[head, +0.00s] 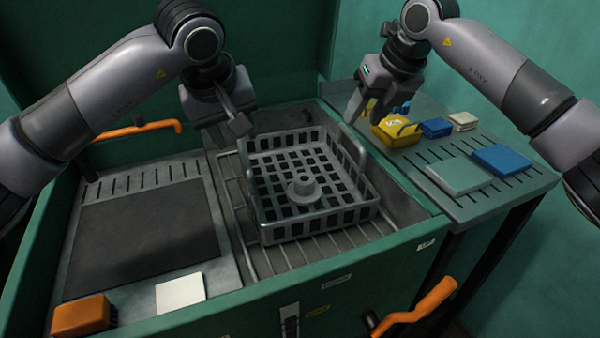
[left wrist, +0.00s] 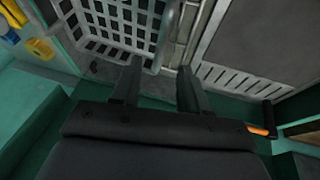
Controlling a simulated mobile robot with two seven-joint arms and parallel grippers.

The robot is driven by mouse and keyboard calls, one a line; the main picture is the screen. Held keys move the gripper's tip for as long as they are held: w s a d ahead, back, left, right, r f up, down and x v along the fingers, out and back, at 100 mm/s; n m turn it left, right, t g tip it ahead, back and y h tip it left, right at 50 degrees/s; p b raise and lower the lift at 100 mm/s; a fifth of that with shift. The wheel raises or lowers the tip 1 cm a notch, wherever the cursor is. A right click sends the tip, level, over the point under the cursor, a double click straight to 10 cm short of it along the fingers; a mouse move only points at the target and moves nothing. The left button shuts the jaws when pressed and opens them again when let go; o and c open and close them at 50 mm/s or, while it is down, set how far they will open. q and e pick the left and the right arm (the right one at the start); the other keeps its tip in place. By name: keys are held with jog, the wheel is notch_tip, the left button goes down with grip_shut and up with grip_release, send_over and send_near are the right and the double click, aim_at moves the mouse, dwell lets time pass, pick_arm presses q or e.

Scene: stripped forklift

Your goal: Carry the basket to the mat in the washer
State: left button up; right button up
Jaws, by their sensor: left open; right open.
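The grey basket (head: 268,235) has an open grid floor and two raised loop handles. It stands on the wire rack inside the green washer, holding a round flanged grey part (head: 304,189). The dark flat mat (head: 145,238) lies bare to its left, also showing in the left wrist view (left wrist: 255,40). My left gripper (head: 242,130) is open at the basket's back left. In the left wrist view the left handle (left wrist: 166,38) appears between the open fingers (left wrist: 157,82); I cannot tell how deep.
An orange block (head: 80,316) and a white block (head: 180,291) sit at the washer's front left. The right side table (head: 450,200) holds a yellow container (head: 395,130) and several blue and pale pads. Orange handles (head: 420,305) stick out at the front and left.

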aim_at(243, 150)
pick_arm(q)
jog(key=shift+f, duration=0.1)
pick_arm(e)
jog(key=shift+f, duration=0.1)
pick_arm(q)
jog(key=shift+x, duration=3.55)
pick_arm(e)
jog(key=shift+x, duration=3.55)
pick_arm(q)
grip_shut()
pick_arm(e)
grip_shut()
pick_arm(q)
jog(key=shift+w, duration=0.1)
